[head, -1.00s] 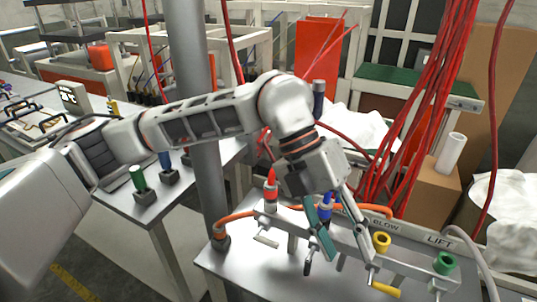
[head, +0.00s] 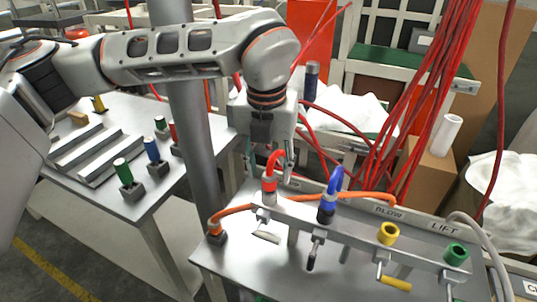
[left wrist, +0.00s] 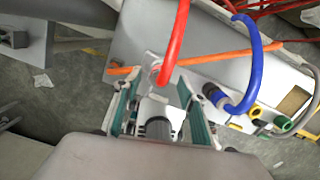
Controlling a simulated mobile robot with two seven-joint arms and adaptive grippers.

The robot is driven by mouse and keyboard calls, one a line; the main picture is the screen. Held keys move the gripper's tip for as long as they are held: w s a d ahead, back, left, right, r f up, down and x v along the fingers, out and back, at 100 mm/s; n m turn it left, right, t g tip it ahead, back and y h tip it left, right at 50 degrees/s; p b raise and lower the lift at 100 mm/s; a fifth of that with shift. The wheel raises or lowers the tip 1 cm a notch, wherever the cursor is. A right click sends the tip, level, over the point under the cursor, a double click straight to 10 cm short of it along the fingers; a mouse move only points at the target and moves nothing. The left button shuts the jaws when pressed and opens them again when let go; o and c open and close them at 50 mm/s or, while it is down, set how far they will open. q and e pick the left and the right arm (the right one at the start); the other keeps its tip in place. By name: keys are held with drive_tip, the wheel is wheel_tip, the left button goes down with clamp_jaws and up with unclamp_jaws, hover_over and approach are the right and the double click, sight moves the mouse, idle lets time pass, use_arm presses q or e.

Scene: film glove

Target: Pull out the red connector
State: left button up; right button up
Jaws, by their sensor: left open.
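The red connector (head: 269,190) sits upright at the left end of the grey manifold bar (head: 360,241), with a red hose curving up from its top. My left gripper (head: 269,174) points down at it, open, its fingers on either side of the red hose just above or beside the connector. In the left wrist view, the red connector (left wrist: 156,74) appears between the tips of the open left gripper (left wrist: 157,88). I cannot tell if the fingers touch it. My right gripper is not in view.
A blue connector (head: 327,209) with a blue hose stands right of the red one. Yellow (head: 389,233) and green (head: 456,253) sockets follow along the bar. An orange hose (head: 345,196) runs behind. Red hoses (head: 430,100) hang at the right.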

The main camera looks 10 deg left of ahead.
use_arm(q)
drive_tip(key=shift+w+f, duration=0.15)
drive_tip(key=shift+f, duration=1.05)
clamp_jaws()
drive_tip(key=shift+r, duration=0.4)
drive_tip(key=shift+r, duration=0.15)
drive_tip(key=shift+p, duration=0.3)
drive_tip(key=shift+r+p, duration=1.05)
drive_tip(key=shift+r, duration=1.05)
